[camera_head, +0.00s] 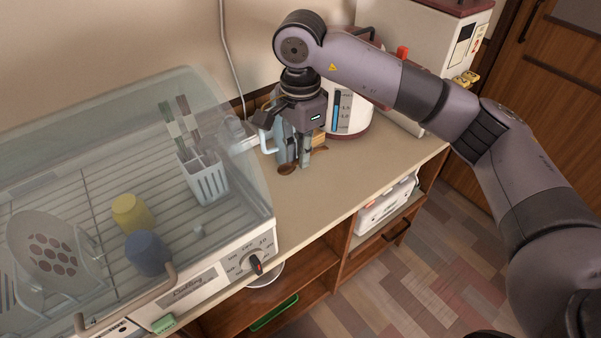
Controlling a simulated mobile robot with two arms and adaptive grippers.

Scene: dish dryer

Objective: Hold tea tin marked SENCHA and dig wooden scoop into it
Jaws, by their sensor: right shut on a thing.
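My right gripper (294,158) points down at the counter, beside the dish dryer. It is shut on a dark brown thing (288,170), which looks like the wooden scoop; its rounded end shows low at the fingertips. The fingers hide most of it. A small tan container (319,138) stands just right of the gripper, partly hidden by it. It may be the tea tin, but I cannot read SENCHA on it. My left gripper is not in view.
A blue-grey vessel with a pale handle (267,140) stands close behind the gripper. The dish dryer (190,288) fills the left, with cups, a plate and a utensil basket (206,180) inside. A white and red water boiler (346,112) stands behind. The front counter (300,205) is clear.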

